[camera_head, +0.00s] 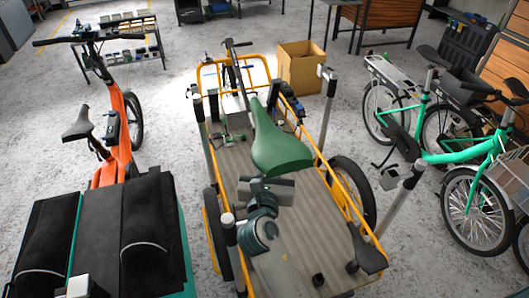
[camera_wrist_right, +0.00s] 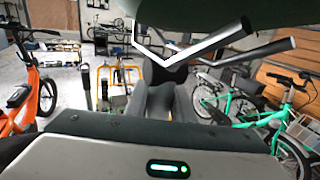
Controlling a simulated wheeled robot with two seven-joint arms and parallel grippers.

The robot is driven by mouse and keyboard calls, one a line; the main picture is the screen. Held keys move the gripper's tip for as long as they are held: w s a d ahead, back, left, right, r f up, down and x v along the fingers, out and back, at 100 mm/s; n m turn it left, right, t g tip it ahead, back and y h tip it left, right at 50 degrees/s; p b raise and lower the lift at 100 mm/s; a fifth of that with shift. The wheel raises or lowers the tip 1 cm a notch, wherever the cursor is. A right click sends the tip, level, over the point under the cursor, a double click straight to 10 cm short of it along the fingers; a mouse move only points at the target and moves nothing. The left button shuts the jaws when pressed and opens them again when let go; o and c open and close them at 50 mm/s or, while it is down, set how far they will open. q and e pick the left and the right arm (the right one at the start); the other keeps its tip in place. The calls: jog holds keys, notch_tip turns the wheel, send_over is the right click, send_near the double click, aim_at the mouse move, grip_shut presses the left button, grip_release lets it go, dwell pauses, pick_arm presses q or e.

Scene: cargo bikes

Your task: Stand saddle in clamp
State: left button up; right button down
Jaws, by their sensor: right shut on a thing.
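The green saddle (camera_head: 278,142) is held above the cargo bike's deck, its narrow nose pointing up the picture. My right gripper (camera_head: 268,186) is shut on it from below, at its wide rear end. In the right wrist view the saddle's dark underside (camera_wrist_right: 235,9) fills the top edge, with its pale rails (camera_wrist_right: 215,43) just under it. The gripper's fingers (camera_wrist_right: 172,90) reach up there; their exact contact is hidden. I cannot tell for sure which fitting is the clamp; small green-and-grey hardware (camera_head: 233,136) lies on the deck beyond the saddle. My left gripper is not in view.
The cargo bike's grey deck (camera_head: 305,205) has yellow rails and upright posts (camera_head: 402,198) around it. An orange bike (camera_head: 118,125) stands left, a green bike (camera_head: 455,150) right, a cardboard box (camera_head: 301,68) behind.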

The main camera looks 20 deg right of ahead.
jog(key=shift+w+r, duration=0.2)
jog(key=shift+r, duration=0.3)
jog(key=shift+s, duration=0.1)
jog(key=shift+f, duration=0.2)
notch_tip(320, 180, down, 4)
jog(key=b, duration=0.5)
dwell(0.5)
dwell(0.3)
jog(key=shift+p, duration=0.8)
dwell(1.1)
